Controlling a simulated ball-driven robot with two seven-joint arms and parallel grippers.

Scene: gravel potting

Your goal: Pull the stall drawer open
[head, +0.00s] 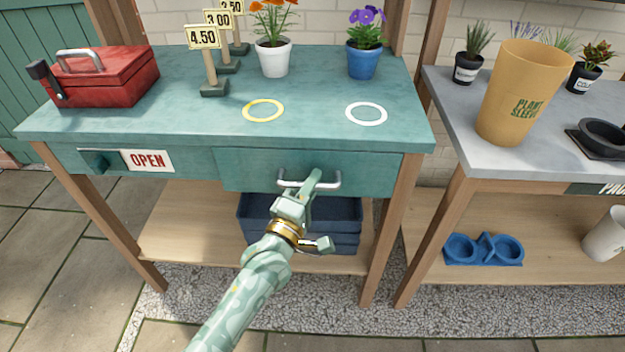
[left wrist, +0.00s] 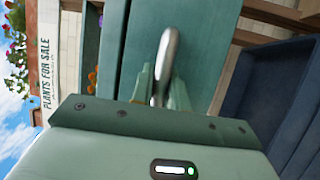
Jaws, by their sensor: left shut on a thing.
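The stall drawer (head: 250,170) is a teal front under the teal stall top, with a silver bar handle (head: 332,182). I see no clear gap above the drawer front, so I cannot tell if it is slightly out. My left gripper (head: 312,183) reaches up from below and is shut on the handle near its middle. In the left wrist view the handle (left wrist: 166,60) runs between the fingers of my left gripper (left wrist: 160,90), against the teal drawer front (left wrist: 200,45). The drawer's inside is hidden. My right gripper is not in view.
The stall top (head: 190,110) holds a red toolbox (head: 110,80), price signs (head: 210,65), a white pot (head: 273,58) and a blue pot (head: 363,60). An OPEN sign (head: 148,160) is left of the drawer. A dark blue crate (head: 345,225) stands on the shelf below.

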